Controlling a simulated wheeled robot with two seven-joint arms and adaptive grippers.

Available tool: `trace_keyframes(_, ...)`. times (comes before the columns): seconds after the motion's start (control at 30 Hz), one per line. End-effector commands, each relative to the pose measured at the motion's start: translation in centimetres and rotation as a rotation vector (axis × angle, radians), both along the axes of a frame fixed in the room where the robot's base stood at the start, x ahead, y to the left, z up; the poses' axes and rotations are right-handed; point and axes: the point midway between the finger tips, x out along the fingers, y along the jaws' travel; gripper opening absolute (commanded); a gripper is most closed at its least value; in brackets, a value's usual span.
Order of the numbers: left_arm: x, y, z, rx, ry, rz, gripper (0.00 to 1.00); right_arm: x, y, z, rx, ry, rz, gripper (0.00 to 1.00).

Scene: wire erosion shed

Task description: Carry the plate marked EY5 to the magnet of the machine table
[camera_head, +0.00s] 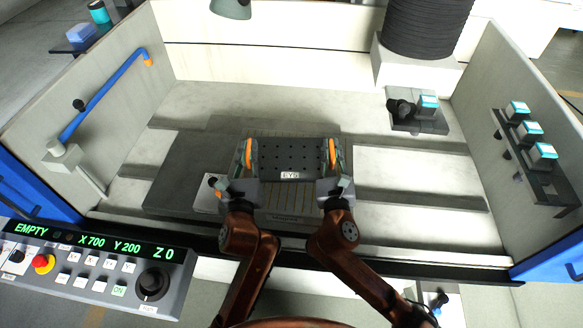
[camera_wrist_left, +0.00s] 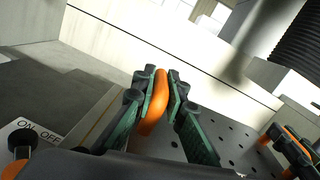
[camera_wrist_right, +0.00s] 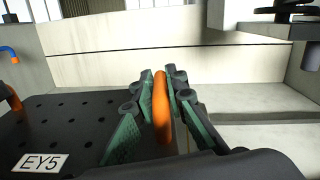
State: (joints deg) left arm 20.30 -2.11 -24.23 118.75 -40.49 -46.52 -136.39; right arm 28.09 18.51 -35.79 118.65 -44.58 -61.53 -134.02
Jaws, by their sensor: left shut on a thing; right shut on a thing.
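The dark perforated plate marked EY5 (camera_head: 290,157) is held level between my two grippers, over the magnet (camera_head: 283,212) of the machine table; whether it touches is hard to tell. Its white EY5 label also shows in the right wrist view (camera_wrist_right: 40,163). My left gripper (camera_head: 247,155) is shut on the orange handle at the plate's left end, seen close in the left wrist view (camera_wrist_left: 155,105). My right gripper (camera_head: 332,155) is shut on the orange handle (camera_wrist_right: 161,105) at the right end. The plate hides much of the magnet.
An ON/OFF lever switch (camera_head: 210,190) sits left of the magnet. A control panel (camera_head: 95,265) reads EMPTY, X700 Y200 Z0. A blue pipe (camera_head: 105,92) is on the left wall, a fixture (camera_head: 418,112) at back right, and a shelf of cyan-topped blocks (camera_head: 535,150) on the right wall.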

Motion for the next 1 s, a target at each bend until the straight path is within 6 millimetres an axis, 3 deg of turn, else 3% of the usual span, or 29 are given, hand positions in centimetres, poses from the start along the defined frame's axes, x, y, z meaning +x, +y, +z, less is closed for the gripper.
trace_keyframes(0.37,0.1,0.5,-0.2,0.000,-0.004,0.009,0.00,0.1,-0.2,-0.5,-0.004,0.001,-0.007,0.00)
trace_keyframes(1.0,0.6,0.5,-4.4,0.000,0.018,0.009,0.00,0.6,-0.2,-4.7,-0.004,0.024,-0.007,0.00)
